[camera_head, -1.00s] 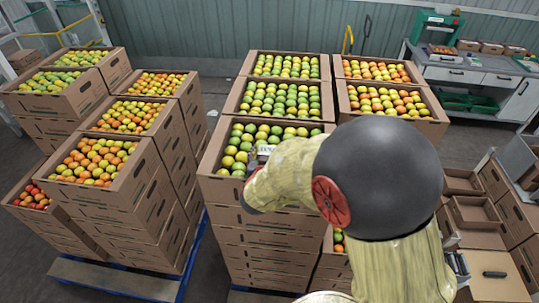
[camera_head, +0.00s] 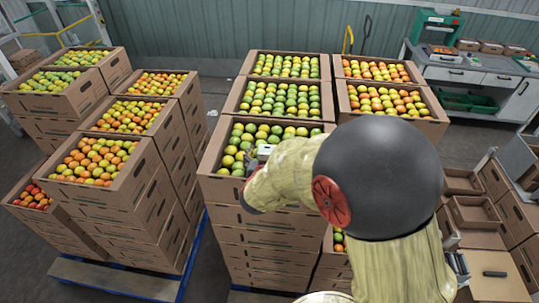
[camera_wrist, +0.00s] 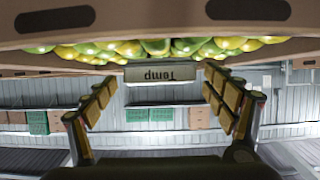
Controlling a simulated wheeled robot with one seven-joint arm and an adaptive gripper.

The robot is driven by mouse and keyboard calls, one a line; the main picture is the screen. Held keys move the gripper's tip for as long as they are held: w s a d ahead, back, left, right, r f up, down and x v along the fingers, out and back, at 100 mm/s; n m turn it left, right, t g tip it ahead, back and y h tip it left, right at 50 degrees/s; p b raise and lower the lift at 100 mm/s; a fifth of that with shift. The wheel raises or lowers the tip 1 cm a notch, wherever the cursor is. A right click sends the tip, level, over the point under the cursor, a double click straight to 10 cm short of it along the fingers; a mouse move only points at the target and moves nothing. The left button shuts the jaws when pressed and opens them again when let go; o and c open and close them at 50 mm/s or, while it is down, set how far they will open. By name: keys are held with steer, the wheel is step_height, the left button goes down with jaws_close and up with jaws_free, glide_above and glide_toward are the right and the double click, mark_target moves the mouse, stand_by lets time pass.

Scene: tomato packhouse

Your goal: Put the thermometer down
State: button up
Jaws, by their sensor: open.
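The thermometer is a pale box marked "Temp" (camera_wrist: 161,73), upside down in the wrist view, lying against the green and yellow tomatoes (camera_wrist: 155,47) at a carton's edge. In the head view, my gripper is mostly hidden by my arm, over the front middle carton (camera_head: 228,190) of green and yellow tomatoes. The thermometer is hard to make out there.
Stacked cartons of tomatoes stand behind the front middle carton and to the left, such as the left carton (camera_head: 118,193). A grey workbench (camera_head: 490,80) stands at the back right. Empty cartons (camera_head: 475,215) are at the right. A floor gap lies between the stacks.

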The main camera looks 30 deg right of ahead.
steer(key=v, duration=1.2)
steer(key=s+a+r+n+y, duration=0.1)
steer(key=a+r+n+y, duration=0.4)
steer(key=a+r+y, duration=0.6)
steer(key=s+d+f+n+g+h, duration=0.1)
steer(key=s+d+g, duration=0.1)
steer(key=s, duration=0.7)
steer(key=s+d+f+g+h, duration=0.1)
steer(key=s+d+g+h, duration=0.1)
steer(key=s, duration=0.7)
steer(key=shift+d+n+g+h, duration=0.3)
steer(key=shift+d+n+g, duration=0.1)
steer(key=shift+d+g, duration=0.4)
steer(key=shift+a, duration=0.1)
step_height(320, 180, down, 28)
steer(key=b, duration=2.7)
steer(key=shift+b, duration=0.4)
